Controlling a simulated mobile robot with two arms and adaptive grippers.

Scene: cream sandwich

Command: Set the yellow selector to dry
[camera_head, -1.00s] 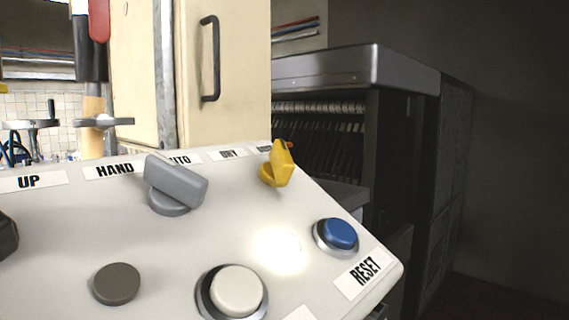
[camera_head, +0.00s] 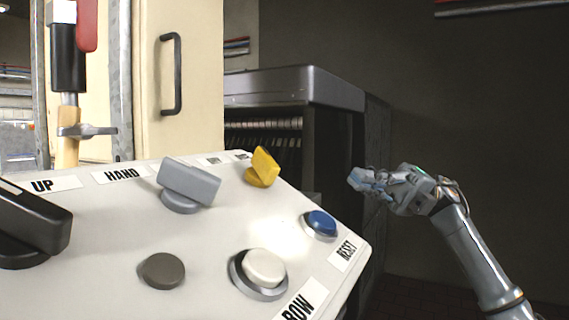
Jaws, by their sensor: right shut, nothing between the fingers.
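The yellow selector (camera_head: 262,167) is a small knob at the far right corner of the white control panel (camera_head: 110,240). Its handle is turned with one end pointing up and left. Two small labels (camera_head: 214,160) lie behind it, too small and partly hidden to read now. My right gripper (camera_head: 358,180) is shut and empty, in the air to the right of the panel, apart from the selector. My left gripper is not in view.
A grey selector (camera_head: 188,184) stands left of the yellow one, with a black knob (camera_head: 30,225) at the far left. A blue button (camera_head: 320,223), a white button (camera_head: 264,268) and a dark grey round button (camera_head: 162,271) sit nearer. A dark machine (camera_head: 300,90) stands behind.

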